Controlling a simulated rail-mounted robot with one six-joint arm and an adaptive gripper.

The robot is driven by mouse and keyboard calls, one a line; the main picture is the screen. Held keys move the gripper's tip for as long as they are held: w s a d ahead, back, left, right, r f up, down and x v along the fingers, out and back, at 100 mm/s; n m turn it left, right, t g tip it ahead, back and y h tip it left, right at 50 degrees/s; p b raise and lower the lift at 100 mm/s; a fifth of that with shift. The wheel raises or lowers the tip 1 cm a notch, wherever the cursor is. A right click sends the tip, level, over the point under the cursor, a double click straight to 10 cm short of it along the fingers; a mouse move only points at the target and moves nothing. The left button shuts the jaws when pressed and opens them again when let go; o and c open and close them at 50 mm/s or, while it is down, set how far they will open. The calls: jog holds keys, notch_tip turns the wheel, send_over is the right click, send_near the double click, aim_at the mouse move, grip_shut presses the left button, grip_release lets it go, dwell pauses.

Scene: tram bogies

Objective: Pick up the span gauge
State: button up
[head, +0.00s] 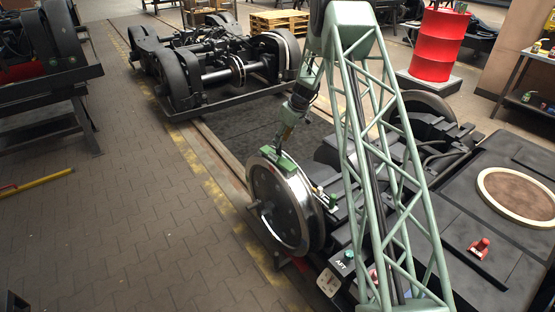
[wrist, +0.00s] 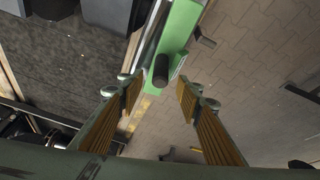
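The span gauge looks to be the green bar (head: 283,161) resting across the top of the silver-rimmed wheel (head: 279,205) in the head view. In the wrist view the green bar (wrist: 180,30) runs up from the middle, with a dark round knob (wrist: 161,72) standing out from it toward the camera. My gripper (head: 286,134) is just above the bar, pointing down. In the wrist view my gripper (wrist: 160,88) is open, its ridged tan pads either side of the space below the knob. Nothing is between the pads. Whether a finger touches the bar cannot be told.
Another bogie (head: 215,65) stands at the back, and a red drum (head: 437,45) at the back right. A dark deck with a round tan-rimmed plate (head: 489,190) lies at right. A red knob (head: 480,247) sits on it. The paved floor (head: 120,220) at left is mostly clear.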

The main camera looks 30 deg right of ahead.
aim_at(276, 155)
jog(key=shift+b+x, duration=0.35)
jog(key=shift+x, duration=2.15)
grip_shut()
